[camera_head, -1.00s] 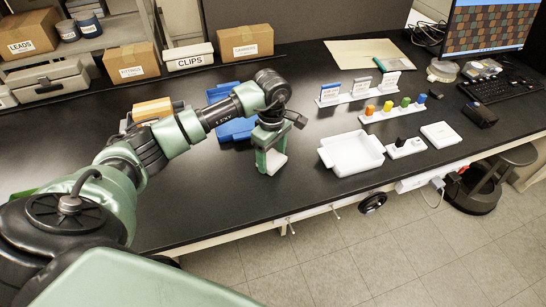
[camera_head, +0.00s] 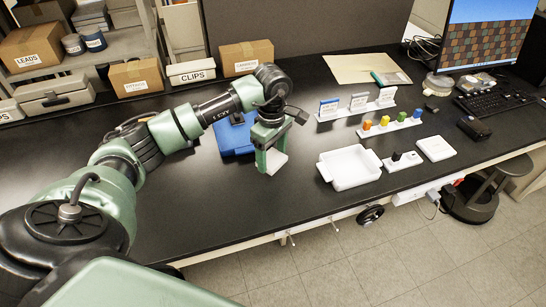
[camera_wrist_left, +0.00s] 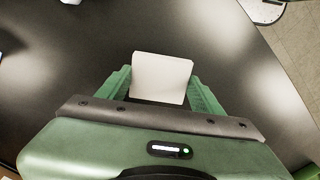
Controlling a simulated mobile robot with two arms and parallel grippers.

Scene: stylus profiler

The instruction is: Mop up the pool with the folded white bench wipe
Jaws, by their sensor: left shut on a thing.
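The folded white bench wipe (camera_head: 276,160) is between the fingers of my left gripper (camera_head: 267,165), which is shut on it. In the left wrist view the wipe (camera_wrist_left: 161,77) shows as a pale square between the green fingers of the gripper (camera_wrist_left: 161,88), over the dark bench. In the head view its lower end is at or just above the black bench top; I cannot tell whether it touches. I cannot make out the pool in any view; pale sheens on the bench look like reflections. My right gripper is not in view.
A white tray (camera_head: 351,184) stands right of the gripper, with a white holder (camera_head: 403,162) beside it. A blue object (camera_head: 233,139) lies behind my arm. A rack of coloured pieces (camera_head: 389,127) stands farther back. The bench front edge is near; bare bench lies below the gripper.

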